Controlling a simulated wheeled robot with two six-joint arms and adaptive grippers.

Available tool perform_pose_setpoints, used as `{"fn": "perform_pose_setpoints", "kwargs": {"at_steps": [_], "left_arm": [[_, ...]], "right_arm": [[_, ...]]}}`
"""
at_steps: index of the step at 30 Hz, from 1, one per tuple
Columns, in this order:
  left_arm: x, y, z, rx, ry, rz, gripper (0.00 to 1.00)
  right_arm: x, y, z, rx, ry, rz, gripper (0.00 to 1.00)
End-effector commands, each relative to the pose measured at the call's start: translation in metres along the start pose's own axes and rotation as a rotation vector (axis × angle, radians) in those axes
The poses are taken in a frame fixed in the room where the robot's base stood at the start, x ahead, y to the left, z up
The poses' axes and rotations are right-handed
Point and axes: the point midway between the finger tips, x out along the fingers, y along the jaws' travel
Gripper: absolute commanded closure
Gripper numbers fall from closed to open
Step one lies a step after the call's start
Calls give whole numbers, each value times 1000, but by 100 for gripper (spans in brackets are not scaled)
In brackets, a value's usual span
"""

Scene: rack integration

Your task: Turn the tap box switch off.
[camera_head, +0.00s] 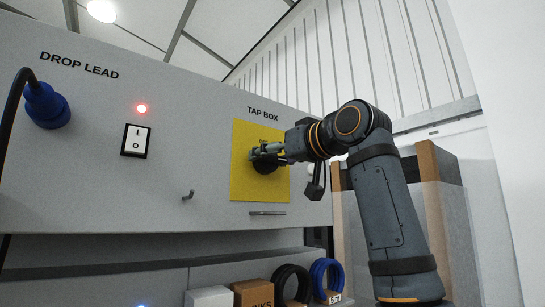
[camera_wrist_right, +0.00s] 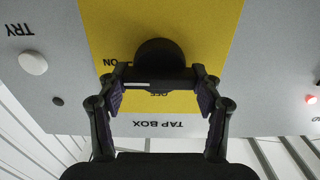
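The tap box switch (camera_wrist_right: 159,55) is a black rotary handle on a yellow plate (camera_head: 240,185) under the words TAP BOX. In the right wrist view, which is upside down, its dark bar lies crosswise, with a white mark at its left part, on the side of the ON label. OFF is printed below the bar in that picture. My right gripper (camera_head: 262,152) is at the switch. In the wrist view its fingers (camera_wrist_right: 160,90) are wide apart, one at each end of the bar; I cannot tell whether they touch it. My left gripper is not in view.
On the same grey panel are a black-and-white rocker switch (camera_head: 136,141), a lit red lamp (camera_head: 141,108), a blue plug (camera_head: 46,105) with a black cable, and a small hook (camera_head: 188,195). Below are boxes (camera_head: 253,292) and cable coils (camera_head: 326,275). A wood-edged cabinet (camera_head: 436,190) stands right.

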Motion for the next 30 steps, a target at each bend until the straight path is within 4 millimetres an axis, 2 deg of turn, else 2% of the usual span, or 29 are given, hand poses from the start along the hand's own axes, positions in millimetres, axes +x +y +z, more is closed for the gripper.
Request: {"fn": "perform_pose_setpoints", "kwargs": {"at_steps": [1,6,17,30], "left_arm": [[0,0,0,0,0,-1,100],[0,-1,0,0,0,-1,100],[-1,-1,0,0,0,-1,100],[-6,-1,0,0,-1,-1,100]], "right_arm": [[0,0,0,0,0,0,46],[0,0,0,0,0,0,67],[0,0,0,-74,0,-1,67],[0,-2,0,-440,0,-1,67]]}}
